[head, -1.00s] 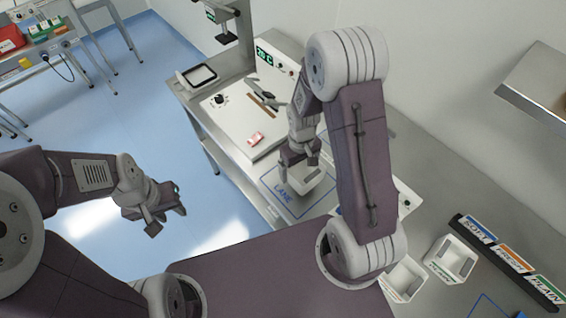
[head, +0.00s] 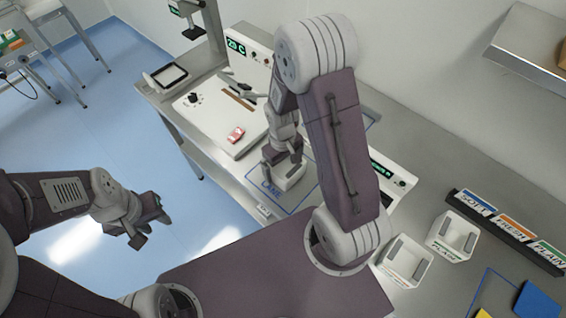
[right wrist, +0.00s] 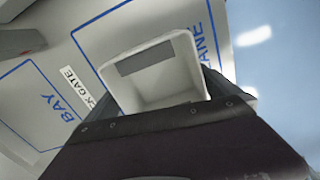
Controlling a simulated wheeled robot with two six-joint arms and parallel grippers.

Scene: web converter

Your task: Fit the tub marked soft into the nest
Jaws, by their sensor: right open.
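A white tub (head: 289,177) stands in the blue-outlined LANE area on the bench; its marking is not readable. My right gripper (head: 283,157) is down at this tub, jaws open. In the right wrist view the open-topped tub (right wrist: 160,78) sits just beyond the gripper, with a grey patch on its inner wall. I cannot make out the nest.
A white machine panel (head: 215,115) carries a small red and white packet (head: 236,135). A shelf (head: 530,45) juts from the wall. The right wrist view shows BAY (right wrist: 58,107) and GATE markings beside LANE.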

